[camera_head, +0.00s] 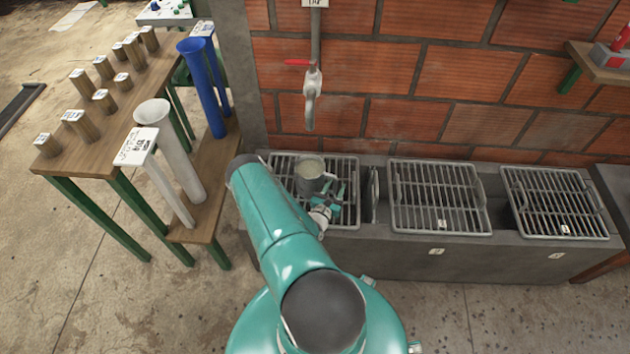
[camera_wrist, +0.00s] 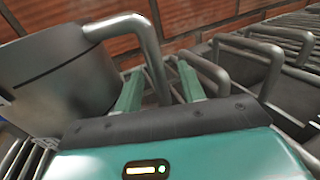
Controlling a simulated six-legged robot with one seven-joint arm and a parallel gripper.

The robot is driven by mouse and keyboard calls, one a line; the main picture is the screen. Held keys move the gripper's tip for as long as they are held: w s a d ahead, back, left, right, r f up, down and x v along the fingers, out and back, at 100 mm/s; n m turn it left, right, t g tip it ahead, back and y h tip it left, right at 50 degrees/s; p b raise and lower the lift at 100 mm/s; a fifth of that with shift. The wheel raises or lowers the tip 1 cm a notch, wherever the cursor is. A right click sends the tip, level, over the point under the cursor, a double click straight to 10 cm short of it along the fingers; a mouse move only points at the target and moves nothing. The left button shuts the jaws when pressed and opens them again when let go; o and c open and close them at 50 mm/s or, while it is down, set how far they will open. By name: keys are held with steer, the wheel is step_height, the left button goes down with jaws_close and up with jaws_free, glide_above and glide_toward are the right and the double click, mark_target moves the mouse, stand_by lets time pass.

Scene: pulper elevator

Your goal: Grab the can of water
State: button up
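The can of water is a grey metal can (camera_head: 310,180) with a side handle, upright on the left sink grate under the tap. Its open top shows a pale greenish surface. In the wrist view the can (camera_wrist: 62,75) fills the left side, with its thick bent handle (camera_wrist: 150,50) reaching down between my fingers. My gripper (camera_wrist: 160,85) is open, one finger on each side of the handle, with a small gap on the right. In the head view my gripper (camera_head: 333,193) is just right of the can, partly hidden by my arm.
A tap with a red lever (camera_head: 312,85) hangs above the can. An upright grate (camera_head: 373,195) stands close right of my gripper. Two more grates (camera_head: 437,195) cover the basins to the right. A wooden table (camera_head: 110,130) with tubes stands left. A brick wall is behind.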

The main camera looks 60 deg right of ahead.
steer(key=shift+w+d, duration=0.1)
steer(key=shift+d, duration=0.8)
jaws_close()
steer(key=shift+w+r, duration=0.1)
stand_by(0.6)
